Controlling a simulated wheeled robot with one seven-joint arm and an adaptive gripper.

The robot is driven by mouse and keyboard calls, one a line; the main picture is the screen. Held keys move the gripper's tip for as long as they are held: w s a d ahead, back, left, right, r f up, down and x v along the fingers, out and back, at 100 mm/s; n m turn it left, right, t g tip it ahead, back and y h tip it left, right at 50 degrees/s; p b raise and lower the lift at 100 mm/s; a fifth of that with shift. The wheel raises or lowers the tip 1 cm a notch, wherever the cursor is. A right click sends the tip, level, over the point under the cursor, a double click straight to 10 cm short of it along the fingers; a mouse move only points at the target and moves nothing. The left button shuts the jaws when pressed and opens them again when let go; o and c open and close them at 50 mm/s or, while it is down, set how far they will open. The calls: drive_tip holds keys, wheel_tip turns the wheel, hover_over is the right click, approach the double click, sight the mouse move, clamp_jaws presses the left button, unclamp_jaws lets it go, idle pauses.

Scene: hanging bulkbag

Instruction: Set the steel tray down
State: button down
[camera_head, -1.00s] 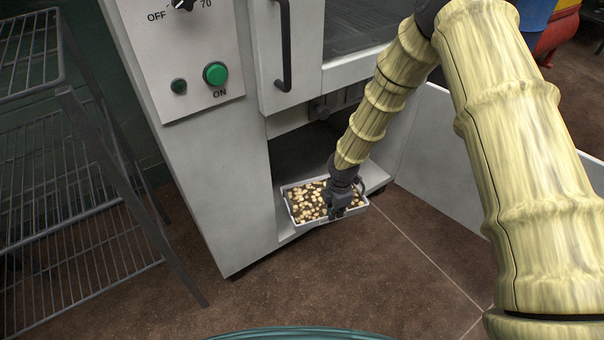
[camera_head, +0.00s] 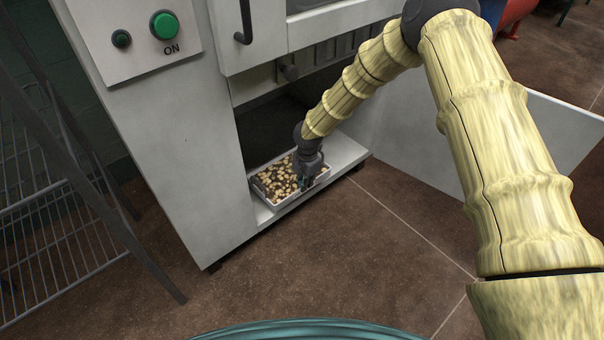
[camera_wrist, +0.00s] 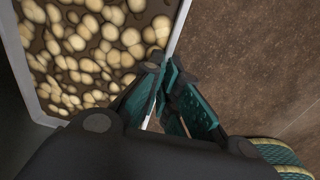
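The steel tray (camera_head: 284,200) is a shallow pale tray holding many tan, rounded pieces in dark matter. It sits at the low opening of the white machine, over the sill. Whether it rests fully on the surface, I cannot tell. My gripper (camera_head: 317,182) is at its right front side. In the wrist view, the fingers of my gripper (camera_wrist: 167,92) are close together on either side of the tray's rim (camera_wrist: 180,30), one inside and one outside. They appear shut on the rim. My gripper hides part of the tray's right end.
The machine (camera_head: 185,140) has a panel with a green button (camera_head: 164,26) above. Its low opening (camera_head: 270,125) is dark inside. A pale panel (camera_head: 440,135) stands to the right. A wire rack (camera_head: 60,220) is at the left. The brown tiled floor (camera_head: 320,265) in front is clear.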

sight(289, 172)
drive_tip(key=w+b, duration=0.1)
drive_tip(key=w, duration=0.2)
drive_tip(key=w+b, duration=0.1)
drive_tip(key=w, duration=0.1)
drive_tip(key=w+b, duration=0.1)
drive_tip(key=w, duration=0.2)
drive_tip(key=shift+w+f, duration=0.3)
drive_tip(key=shift+f, duration=0.1)
drive_tip(key=shift+w+d+f+b, duration=0.1)
drive_tip(key=shift+w+b, duration=0.15)
drive_tip(key=shift+b, duration=0.15)
drive_tip(key=shift+f+b, duration=1.1)
drive_tip(key=shift+f, duration=0.5)
drive_tip(key=shift+f, duration=0.1)
drive_tip(key=c, duration=1.6)
unclamp_jaws()
drive_tip(key=shift+s, duration=0.1)
drive_tip(key=shift+c, duration=0.2)
